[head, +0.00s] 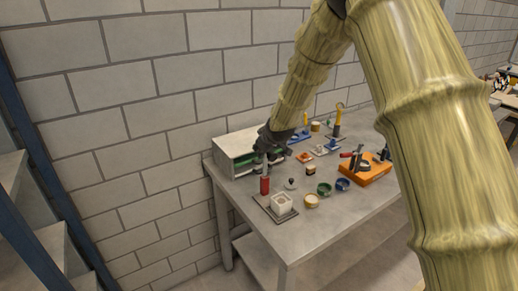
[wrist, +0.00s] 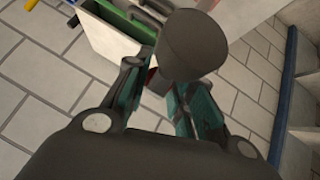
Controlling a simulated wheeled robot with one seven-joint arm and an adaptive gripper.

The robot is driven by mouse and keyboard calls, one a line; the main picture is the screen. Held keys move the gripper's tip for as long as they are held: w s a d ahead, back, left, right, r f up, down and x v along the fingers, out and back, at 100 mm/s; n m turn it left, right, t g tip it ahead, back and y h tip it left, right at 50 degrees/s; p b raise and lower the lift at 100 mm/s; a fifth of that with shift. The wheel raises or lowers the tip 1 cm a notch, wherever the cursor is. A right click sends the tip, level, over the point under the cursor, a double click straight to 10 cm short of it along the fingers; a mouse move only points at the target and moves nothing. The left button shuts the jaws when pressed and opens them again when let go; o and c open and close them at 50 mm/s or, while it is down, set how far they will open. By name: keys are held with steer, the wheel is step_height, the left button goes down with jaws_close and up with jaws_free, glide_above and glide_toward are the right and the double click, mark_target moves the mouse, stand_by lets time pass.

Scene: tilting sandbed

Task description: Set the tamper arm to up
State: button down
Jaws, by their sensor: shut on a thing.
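The tamper stands at the near left corner of the table, with a plate (head: 263,203), a white square block (head: 282,204) and an upright red part (head: 265,186). A thin grey piece rises from the red part to my gripper (head: 265,153). In the wrist view my gripper's fingers (wrist: 163,98) close around something with a little red showing, most of it hidden. A large dark rounded piece (wrist: 194,45) covers the area beyond the fingertips; I cannot tell whether it is the tamper arm's end. The arm's exact angle is hard to see.
A grey open-fronted box (head: 236,146) with green inside stands behind my gripper by the wall. The table's front edge is close.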

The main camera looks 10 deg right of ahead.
steer(key=shift+w+a, duration=0.1)
steer(key=shift+w, duration=0.25)
stand_by(0.3)
steer(key=c, duration=1.5)
jaws_free()
steer(key=shift+c, duration=0.2)
steer(key=o, duration=0.3)
steer(key=shift+w+f, duration=0.15)
steer(key=shift+f, duration=0.1)
steer(key=shift+o, duration=0.2)
steer(key=shift+w+f, duration=0.1)
steer(key=shift+w, duration=0.1)
steer(key=a+v, duration=0.1)
steer(key=v, duration=1.1)
steer(key=shift+d, duration=0.5)
steer(key=shift+s, duration=0.1)
